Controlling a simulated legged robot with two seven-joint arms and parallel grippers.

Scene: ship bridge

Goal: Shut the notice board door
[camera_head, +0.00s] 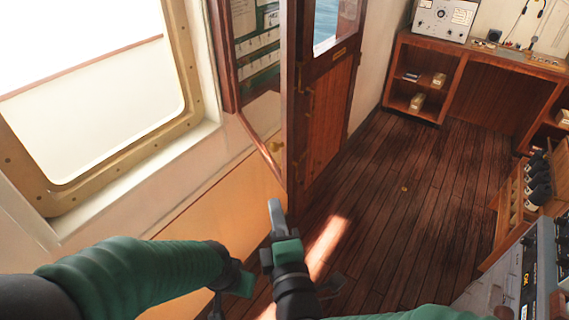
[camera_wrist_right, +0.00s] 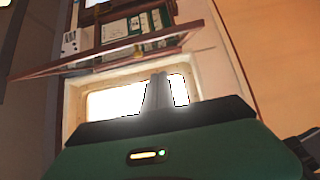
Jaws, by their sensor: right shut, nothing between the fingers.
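The notice board (camera_head: 257,42) is on the wall left of centre in the head view, with papers inside; it also shows in the right wrist view (camera_wrist_right: 125,28). Its glazed, wood-framed door (camera_head: 291,110) stands open, swung out from the wall. In the right wrist view the door frame (camera_wrist_right: 110,55) crosses the upper left. My right gripper (camera_head: 275,208) is shut and empty, just below that lower corner in the picture; contact is unclear. My left gripper (camera_head: 240,282) is low, partly hidden by my right wrist; its fingers are unclear.
A brass-framed window (camera_head: 195,90) is on the left wall. A wooden door (camera_head: 325,120) stands just beyond the notice board. A desk (camera_head: 430,50) with equipment is at the back right, a bottle rack (camera_head: 512,200) at right. The wooden floor (camera_head: 400,190) between is clear.

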